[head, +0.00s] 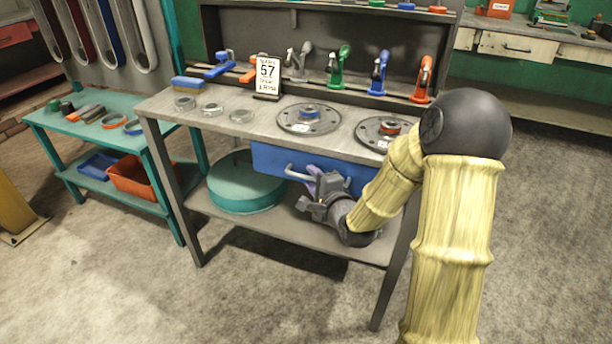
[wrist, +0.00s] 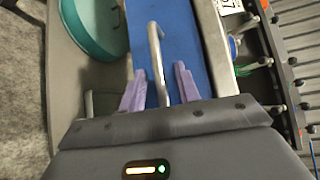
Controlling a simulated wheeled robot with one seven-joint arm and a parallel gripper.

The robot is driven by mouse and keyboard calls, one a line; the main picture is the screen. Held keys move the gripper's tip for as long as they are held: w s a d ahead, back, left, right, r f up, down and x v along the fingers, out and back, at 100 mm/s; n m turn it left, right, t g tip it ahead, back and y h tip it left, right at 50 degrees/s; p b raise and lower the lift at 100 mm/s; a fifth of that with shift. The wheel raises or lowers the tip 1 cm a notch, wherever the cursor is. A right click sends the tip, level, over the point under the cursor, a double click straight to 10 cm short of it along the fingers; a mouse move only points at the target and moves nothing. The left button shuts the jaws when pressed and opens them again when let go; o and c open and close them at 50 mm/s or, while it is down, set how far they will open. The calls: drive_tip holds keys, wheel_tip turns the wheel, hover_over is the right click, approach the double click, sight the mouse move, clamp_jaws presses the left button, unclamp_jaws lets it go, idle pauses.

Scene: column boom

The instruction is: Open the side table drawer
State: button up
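A blue drawer (head: 268,160) sits under the top of the grey workbench (head: 240,100); its front looks shut. Its grey bar handle (head: 296,172) stands out from the front, and my gripper hides part of it. My gripper (head: 320,184) is at the handle, with its purple fingers towards the drawer front. In the wrist view, the two fingers (wrist: 160,84) are spread apart, one on each side of the handle (wrist: 155,50), with a gap to the bar on both sides. The blue front (wrist: 185,45) lies behind them.
A round teal container (head: 245,188) stands on the bench's lower shelf, left of my gripper. Flanged discs (head: 308,118) and a number sign (head: 267,77) stand on the bench top. A teal table (head: 95,135) with bins is at the left. The floor in front is clear.

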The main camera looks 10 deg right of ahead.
drive_tip(key=shift+w, duration=0.4)
drive_tip(key=shift+s+a, duration=0.15)
drive_tip(key=shift+a, duration=0.1)
clamp_jaws()
drive_tip(key=shift+d, duration=0.1)
